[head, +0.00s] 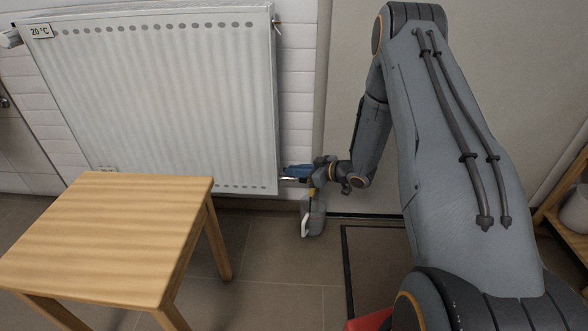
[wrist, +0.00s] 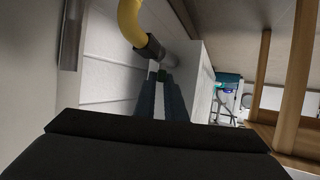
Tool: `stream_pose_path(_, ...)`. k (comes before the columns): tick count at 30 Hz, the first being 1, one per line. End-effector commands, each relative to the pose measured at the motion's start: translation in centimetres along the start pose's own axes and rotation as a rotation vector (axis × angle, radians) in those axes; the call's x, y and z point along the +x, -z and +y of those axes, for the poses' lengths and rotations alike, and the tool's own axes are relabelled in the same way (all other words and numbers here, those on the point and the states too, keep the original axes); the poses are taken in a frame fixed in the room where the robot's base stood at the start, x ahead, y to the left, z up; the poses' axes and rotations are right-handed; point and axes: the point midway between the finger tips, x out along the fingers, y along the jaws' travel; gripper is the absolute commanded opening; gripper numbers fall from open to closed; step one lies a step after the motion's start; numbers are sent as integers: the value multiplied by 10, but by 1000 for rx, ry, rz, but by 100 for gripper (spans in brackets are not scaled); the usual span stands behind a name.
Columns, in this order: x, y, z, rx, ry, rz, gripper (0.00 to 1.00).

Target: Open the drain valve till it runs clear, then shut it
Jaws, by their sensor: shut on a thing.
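The drain valve (wrist: 161,75) shows in the wrist view as a small dark green part between my fingertips, below a dark fitting. A yellow hose (wrist: 130,18) runs from that fitting. My gripper (head: 290,173) is at the radiator's lower right corner in the head view. Its blue fingers also show in the wrist view (wrist: 160,88), shut on the valve part. My fingers hide most of the valve, and I cannot tell how far it is turned. A grey jug (head: 314,218) stands on the floor below, with a bit of yellow hose at its top. Its contents cannot be made out.
The white radiator (head: 150,100) hangs on the tiled wall, left of my gripper. A wooden table (head: 110,235) stands in front of it. A dark mat (head: 378,265) lies on the floor to the right of the jug.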

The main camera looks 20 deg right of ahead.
Motion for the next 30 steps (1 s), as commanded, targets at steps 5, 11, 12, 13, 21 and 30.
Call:
stream_pose_path(5, 0, 0, 3, -37, 84, 0, 0)
stream_pose_path(11, 0, 0, 4, -60, 139, 1, 0)
stream_pose_path(12, 1, 0, 4, -62, 145, 1, 0)
stream_pose_path(13, 1, 0, 4, -63, 149, 1, 0)
stream_pose_path(21, 1, 1, 3, -67, 160, 1, 0)
stream_pose_path(30, 1, 1, 3, -67, 160, 1, 27)
